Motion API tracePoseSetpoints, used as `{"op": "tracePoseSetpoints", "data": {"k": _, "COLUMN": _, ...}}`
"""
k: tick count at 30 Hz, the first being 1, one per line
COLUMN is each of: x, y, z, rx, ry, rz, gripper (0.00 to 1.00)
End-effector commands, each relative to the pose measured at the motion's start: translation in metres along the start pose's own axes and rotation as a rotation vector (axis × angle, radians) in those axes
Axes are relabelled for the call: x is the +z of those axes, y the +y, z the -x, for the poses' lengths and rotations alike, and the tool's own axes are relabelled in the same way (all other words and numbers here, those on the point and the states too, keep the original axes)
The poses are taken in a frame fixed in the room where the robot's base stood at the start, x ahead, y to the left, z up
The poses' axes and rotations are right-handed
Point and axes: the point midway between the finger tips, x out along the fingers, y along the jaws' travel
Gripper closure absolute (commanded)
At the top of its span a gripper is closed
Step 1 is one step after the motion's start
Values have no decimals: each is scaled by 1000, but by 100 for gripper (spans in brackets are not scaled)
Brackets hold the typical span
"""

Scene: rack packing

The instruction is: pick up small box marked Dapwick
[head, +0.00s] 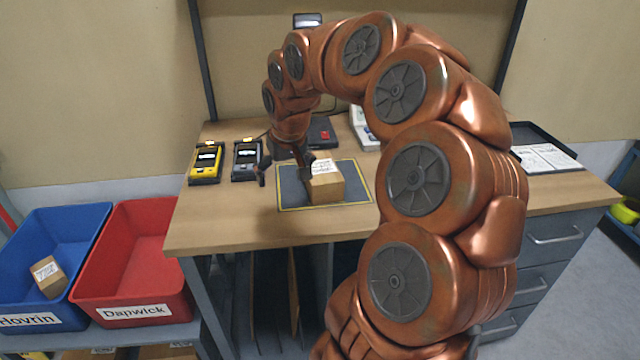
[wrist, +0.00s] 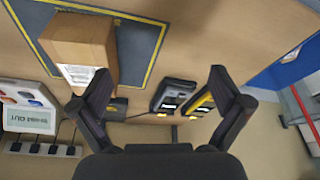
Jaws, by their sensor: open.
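A small brown cardboard box (head: 328,188) sits on the dark yellow-edged mat (head: 290,192) on the bench. A white label (head: 321,167) is on it, too small to read. My gripper (head: 285,177) is open and empty, at the left of the box and above the mat, with its right finger close to the box. Whether they touch cannot be told. In the wrist view the box (wrist: 85,45) is at upper left, beyond the left fingertip, and not between the fingers of my gripper (wrist: 148,88).
A red bin (head: 140,260) labelled Dapwick is empty. A blue bin (head: 65,235) labelled Hovrin holds a labelled box (head: 48,277). A yellow handheld device (head: 206,163) and a dark one (head: 246,160) lie left of the mat. A black tray (head: 540,135) is at the right.

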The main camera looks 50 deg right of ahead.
Motion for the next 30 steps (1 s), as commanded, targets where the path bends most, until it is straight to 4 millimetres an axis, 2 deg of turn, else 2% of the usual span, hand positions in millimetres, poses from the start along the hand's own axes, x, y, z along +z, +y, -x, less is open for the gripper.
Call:
{"op": "tracePoseSetpoints", "data": {"k": 1, "x": -13, "y": 24, "z": -12, "rx": 11, "ry": 21, "rz": -47, "gripper": 0}}
{"op": "tracePoseSetpoints", "data": {"k": 3, "x": -25, "y": 53, "z": -22, "rx": 30, "ry": 44, "rz": -96, "gripper": 0}}
{"op": "tracePoseSetpoints", "data": {"k": 6, "x": -37, "y": 88, "z": -30, "rx": 54, "ry": 71, "rz": -154, "gripper": 0}}
{"op": "tracePoseSetpoints", "data": {"k": 9, "x": -41, "y": 107, "z": -36, "rx": 69, "ry": 81, "rz": -185, "gripper": 0}}
{"op": "tracePoseSetpoints", "data": {"k": 13, "x": -43, "y": 118, "z": -42, "rx": 78, "ry": 87, "rz": -202, "gripper": 0}}
{"op": "tracePoseSetpoints", "data": {"k": 23, "x": -46, "y": 121, "z": -66, "rx": 78, "ry": 90, "rz": -201, "gripper": 0}}
{"op": "tracePoseSetpoints", "data": {"k": 30, "x": -48, "y": 126, "z": -92, "rx": 77, "ry": 88, "rz": -201, "gripper": 0}}
